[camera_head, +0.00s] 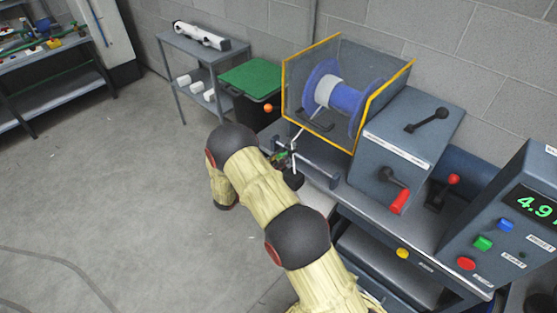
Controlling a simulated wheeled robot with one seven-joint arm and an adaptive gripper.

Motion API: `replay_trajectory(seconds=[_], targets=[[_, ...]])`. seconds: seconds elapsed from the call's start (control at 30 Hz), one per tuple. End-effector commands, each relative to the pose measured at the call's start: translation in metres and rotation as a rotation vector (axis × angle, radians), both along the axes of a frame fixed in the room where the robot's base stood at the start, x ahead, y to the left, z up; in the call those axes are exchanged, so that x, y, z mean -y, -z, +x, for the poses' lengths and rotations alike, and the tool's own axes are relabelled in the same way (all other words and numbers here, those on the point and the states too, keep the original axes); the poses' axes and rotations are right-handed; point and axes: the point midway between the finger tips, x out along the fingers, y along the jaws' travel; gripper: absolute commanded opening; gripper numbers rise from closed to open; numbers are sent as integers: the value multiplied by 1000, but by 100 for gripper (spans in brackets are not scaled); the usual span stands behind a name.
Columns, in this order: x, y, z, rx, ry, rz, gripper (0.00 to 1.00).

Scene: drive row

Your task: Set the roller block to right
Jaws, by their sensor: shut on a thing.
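My gripper (290,167) is at the left end of the grey front rail (325,172) of the machine, below the blue spool. It is small in this view and partly hidden by my own arm. It is shut on a small part at the rail, apparently the roller block; its outline is hard to make out among the fingers. Thin light rods rise from there toward the spool. The blue spool (347,97) with a pale wound band sits inside a yellow-edged guard (292,88).
A grey box with a black lever (427,120) and a red-handled crank (399,200) stands right of the guard. A red-knobbed lever (453,180) and a button console (505,225) are further right. A green-topped bin (251,79) and shelf (203,55) stand left.

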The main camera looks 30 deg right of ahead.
Motion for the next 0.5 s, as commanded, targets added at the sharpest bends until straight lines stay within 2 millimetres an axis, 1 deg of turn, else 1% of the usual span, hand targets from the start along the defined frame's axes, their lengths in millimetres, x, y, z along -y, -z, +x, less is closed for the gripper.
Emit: replay_trajectory(seconds=[0.17,0.27,0.37,0.5], targets=[[0,0,0,0,0,0,0],[2,-1,-4,-1,0,0,0],[8,-1,-21,-5,2,-1,0],[23,-3,-59,-8,3,-2,0]])
